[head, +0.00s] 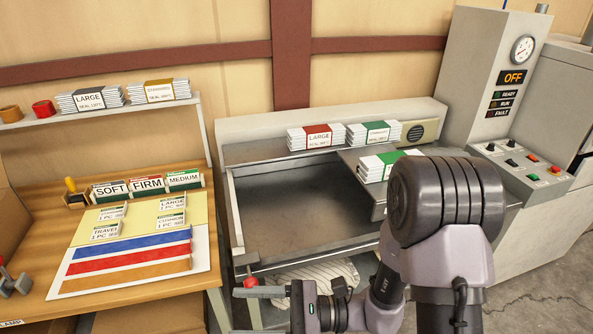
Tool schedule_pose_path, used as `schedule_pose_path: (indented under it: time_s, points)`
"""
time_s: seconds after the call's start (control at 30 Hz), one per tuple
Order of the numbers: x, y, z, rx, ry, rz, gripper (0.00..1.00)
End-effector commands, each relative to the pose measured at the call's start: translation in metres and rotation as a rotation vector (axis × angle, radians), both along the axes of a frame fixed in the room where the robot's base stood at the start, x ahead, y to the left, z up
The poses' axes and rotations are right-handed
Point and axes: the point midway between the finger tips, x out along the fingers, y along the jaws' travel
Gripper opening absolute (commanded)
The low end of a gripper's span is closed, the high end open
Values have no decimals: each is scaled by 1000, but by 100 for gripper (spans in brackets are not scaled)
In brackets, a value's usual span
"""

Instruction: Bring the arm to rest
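My arm (385,292) is folded in the lower right of the head view, in front of the machine's front edge. My gripper (254,311) points left at the bottom of the picture. Its two fingers are apart, one above the other, and I see nothing between them. The lower finger is cut by the picture's bottom edge. A red knob (250,283) on a short lever is close by the upper fingertip; I cannot tell whether they touch.
The machine's open grey tray (300,200) is empty. Green-banded packs (383,165) lie on the plate at its right. A control panel (520,165) and a display reading OFF (513,77) stand right. The wooden bench (190,290) with cards and coloured strips is left.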

Motion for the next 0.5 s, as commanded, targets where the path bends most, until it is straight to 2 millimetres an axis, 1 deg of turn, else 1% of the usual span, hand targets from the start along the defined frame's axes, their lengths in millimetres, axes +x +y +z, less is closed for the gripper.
schedule_pose_path:
  time_s: [0.03, 0.07, 0.1, 0.17, 0.2, 0.27, 0.3, 0.33, 0.4, 0.5]
  points:
    - [-26, -1, 23, -82, -120, 116, 57]
    - [-44, -5, 30, -150, -191, 192, 57]
    - [-64, -14, 36, -252, -289, 279, 57]
    - [-89, -32, 38, -425, -440, 380, 57]
    - [-99, -48, 36, -551, -544, 429, 57]
    - [-105, -76, 35, -753, -702, 468, 57]
    - [-103, -95, 36, -888, -805, 472, 57]
    - [-100, -110, 39, -985, -879, 464, 57]
    - [-89, -140, 51, -1188, -1034, 422, 57]
    - [-76, -170, 74, -1394, -1196, 338, 57]
